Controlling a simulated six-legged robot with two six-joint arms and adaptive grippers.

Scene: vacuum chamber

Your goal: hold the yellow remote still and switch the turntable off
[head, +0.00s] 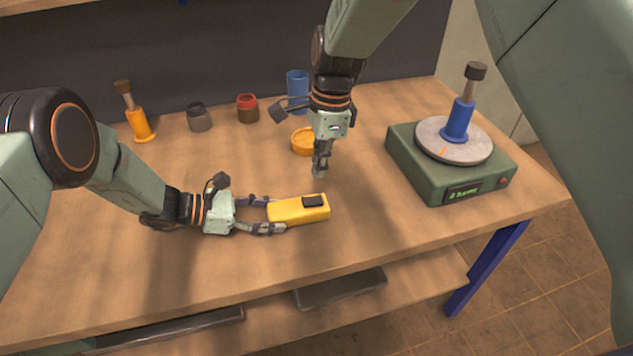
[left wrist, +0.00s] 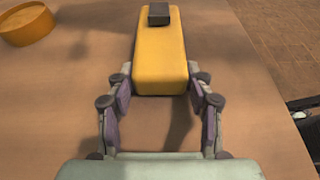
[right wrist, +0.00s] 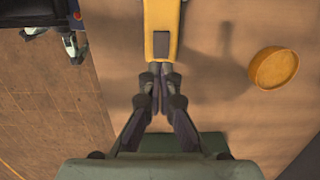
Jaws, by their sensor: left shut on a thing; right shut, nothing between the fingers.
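The yellow remote (head: 288,211) is at the front middle of the table, with a raised dark button (head: 313,201) near its right end. My left gripper (head: 275,214) is shut on its left end, one finger on each side; the left wrist view shows the same hold on the remote (left wrist: 160,62). My right gripper (head: 320,174) is shut and empty, pointing down, its tips close to the button end; in the right wrist view the tips (right wrist: 161,78) appear just short of the button (right wrist: 160,44). The green turntable (head: 415,165) stands at right, its display lit.
A blue bottle with a dark cap (head: 459,118) stands on the turntable's grey disc. An orange dish (head: 302,142) lies behind my right gripper. An orange bottle (head: 139,124), two small jars and a blue cup (head: 297,88) stand at the back. The front table edge is clear.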

